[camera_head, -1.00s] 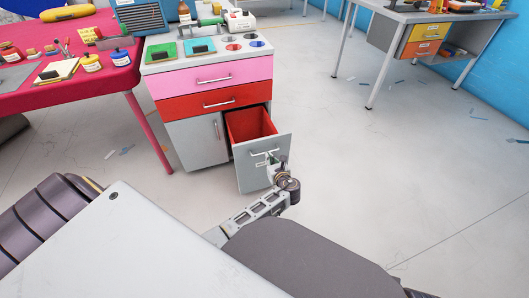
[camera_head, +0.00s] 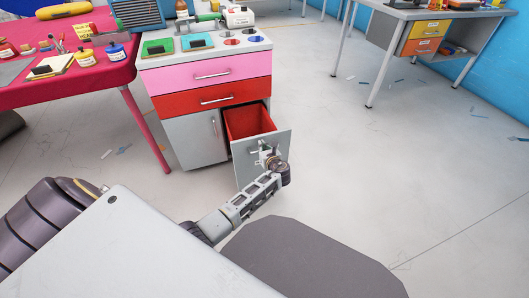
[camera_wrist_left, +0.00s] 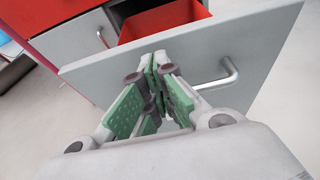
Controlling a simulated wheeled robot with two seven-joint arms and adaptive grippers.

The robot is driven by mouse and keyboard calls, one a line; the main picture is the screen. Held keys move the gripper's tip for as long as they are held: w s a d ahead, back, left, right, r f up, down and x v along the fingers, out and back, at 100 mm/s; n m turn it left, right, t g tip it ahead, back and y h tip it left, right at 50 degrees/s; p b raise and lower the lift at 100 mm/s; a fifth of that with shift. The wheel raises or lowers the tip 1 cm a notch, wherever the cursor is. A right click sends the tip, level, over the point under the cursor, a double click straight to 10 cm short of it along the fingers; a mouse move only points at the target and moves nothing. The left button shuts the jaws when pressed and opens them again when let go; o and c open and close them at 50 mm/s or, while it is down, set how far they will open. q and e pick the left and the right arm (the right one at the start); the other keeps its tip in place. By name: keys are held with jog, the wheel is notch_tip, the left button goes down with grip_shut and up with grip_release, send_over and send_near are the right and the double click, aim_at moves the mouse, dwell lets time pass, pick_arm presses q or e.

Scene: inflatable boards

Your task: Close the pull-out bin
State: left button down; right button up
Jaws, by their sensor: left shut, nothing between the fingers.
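The pull-out bin (camera_head: 244,174) stands open at the lower right of the white cabinet; its grey front is pulled out and its red inside (camera_head: 249,121) shows. In the left wrist view the bin's front panel (camera_wrist_left: 250,45) fills the upper middle, with its silver handle (camera_wrist_left: 220,77) right of the fingers. My left gripper (camera_head: 266,156) is at the outer face of the front panel, near the handle. Its green-padded fingers (camera_wrist_left: 157,62) are shut and empty, pointing at the panel. I cannot tell whether the tips touch it. My right gripper is not in view.
The cabinet has a pink drawer (camera_head: 211,73) and a red drawer (camera_head: 212,98), both shut, above a grey door (camera_head: 193,137). A red table (camera_head: 108,75) with small items adjoins at left. A grey desk (camera_head: 440,17) stands at back right. The floor right of the bin is clear.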

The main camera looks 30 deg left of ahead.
pick_arm(q)
jog(key=shift+w+a+f, duration=0.2)
jog(key=shift+w+a, duration=0.15)
jog(key=shift+a, duration=0.1)
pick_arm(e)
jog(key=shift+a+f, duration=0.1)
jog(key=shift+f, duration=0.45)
pick_arm(q)
jog(key=shift+a+r, duration=0.1)
